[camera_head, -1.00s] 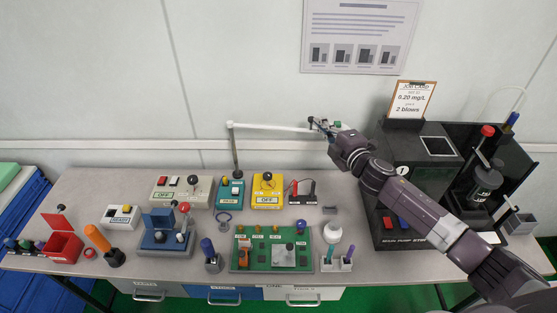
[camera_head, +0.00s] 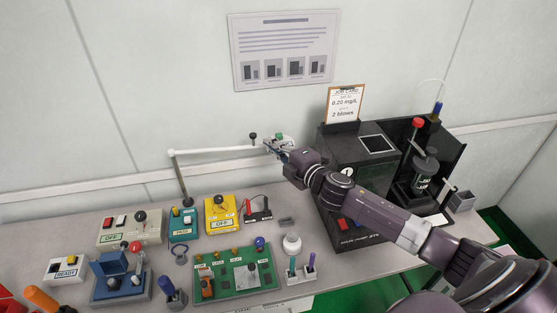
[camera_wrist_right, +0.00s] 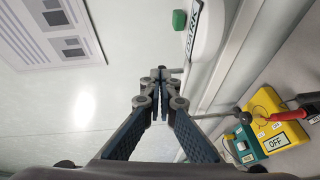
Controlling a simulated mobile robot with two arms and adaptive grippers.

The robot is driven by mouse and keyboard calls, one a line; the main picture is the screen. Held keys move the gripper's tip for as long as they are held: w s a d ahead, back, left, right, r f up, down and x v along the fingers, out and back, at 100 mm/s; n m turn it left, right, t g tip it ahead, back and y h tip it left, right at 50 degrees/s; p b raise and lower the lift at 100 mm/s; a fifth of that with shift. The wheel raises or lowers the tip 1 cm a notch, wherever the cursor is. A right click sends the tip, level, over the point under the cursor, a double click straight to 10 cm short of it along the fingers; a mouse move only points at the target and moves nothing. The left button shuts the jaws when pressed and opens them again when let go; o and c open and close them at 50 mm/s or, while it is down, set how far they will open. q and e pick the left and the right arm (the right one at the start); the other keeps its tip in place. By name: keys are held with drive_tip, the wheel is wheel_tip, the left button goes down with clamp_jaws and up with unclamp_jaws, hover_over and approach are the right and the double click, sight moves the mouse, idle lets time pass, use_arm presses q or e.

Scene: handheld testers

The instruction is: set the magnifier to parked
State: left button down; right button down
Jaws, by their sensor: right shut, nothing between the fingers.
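The magnifier is a white arm (camera_head: 215,152) on a dark post (camera_head: 183,185) at the back of the table, reaching right along the wall. Its far end is partly behind my right gripper, with a small black knob (camera_head: 253,136) standing near it. My right gripper (camera_head: 272,149) is at that end, its fingers shut and empty. My left gripper is out of view.
Below the arm stand a teal tester (camera_head: 183,226), a yellow tester (camera_head: 220,212) and a green circuit board (camera_head: 235,285). The wall is close behind.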

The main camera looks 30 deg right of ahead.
drive_tip(key=s+d, duration=0.1)
drive_tip(key=s, duration=0.6)
drive_tip(key=shift+s+r, duration=0.35)
drive_tip(key=shift+r, duration=0.1)
